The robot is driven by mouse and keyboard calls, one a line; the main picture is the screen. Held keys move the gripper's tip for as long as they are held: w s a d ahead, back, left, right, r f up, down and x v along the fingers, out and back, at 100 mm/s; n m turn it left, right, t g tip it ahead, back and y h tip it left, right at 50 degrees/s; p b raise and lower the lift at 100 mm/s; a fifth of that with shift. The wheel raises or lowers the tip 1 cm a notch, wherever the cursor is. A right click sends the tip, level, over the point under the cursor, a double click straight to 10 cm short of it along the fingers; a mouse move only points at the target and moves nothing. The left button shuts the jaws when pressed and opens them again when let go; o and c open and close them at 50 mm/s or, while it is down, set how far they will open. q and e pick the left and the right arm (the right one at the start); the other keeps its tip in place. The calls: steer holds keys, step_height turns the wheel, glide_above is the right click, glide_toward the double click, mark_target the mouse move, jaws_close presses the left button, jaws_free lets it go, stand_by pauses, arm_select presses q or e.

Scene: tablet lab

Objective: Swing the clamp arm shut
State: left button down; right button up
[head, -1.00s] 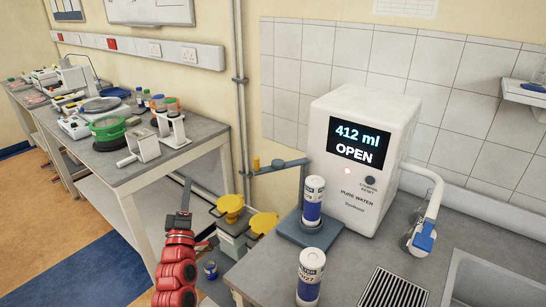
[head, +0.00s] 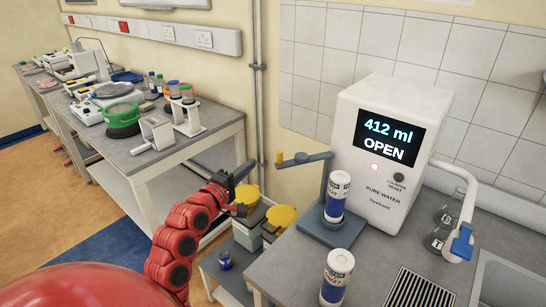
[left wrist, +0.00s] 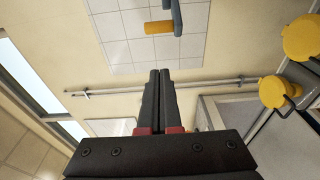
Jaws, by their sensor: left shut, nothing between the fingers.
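The clamp arm (head: 305,158) is a blue-grey bar on top of a post. It sticks out to the left over the bench edge, with an orange knob (head: 280,157) at its free end. A blue and white filter cartridge (head: 338,194) stands upright on the clamp's base (head: 331,230); the bar is swung away from above it. My left gripper (head: 249,167) is shut and empty, a little left of the knob and apart from it. In the left wrist view the shut fingers (left wrist: 160,74) point toward the knob (left wrist: 158,27) and the bar (left wrist: 177,17). My right gripper is not seen.
The white water unit (head: 383,150) behind the clamp reads "412 ml" and "OPEN". A second cartridge (head: 337,277) stands on the bench in front. Yellow-topped containers (head: 281,217) sit below my left gripper. A side bench with equipment (head: 122,120) is at left.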

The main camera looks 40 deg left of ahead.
arm_select(q)
steer(key=w+p, duration=0.3)
steer(key=w, duration=0.7)
steer(key=s+d+p, duration=0.2)
steer(key=shift+s+d+p, duration=0.15)
steer(key=shift+d+p, duration=0.15)
steer(key=shift+d, duration=0.1)
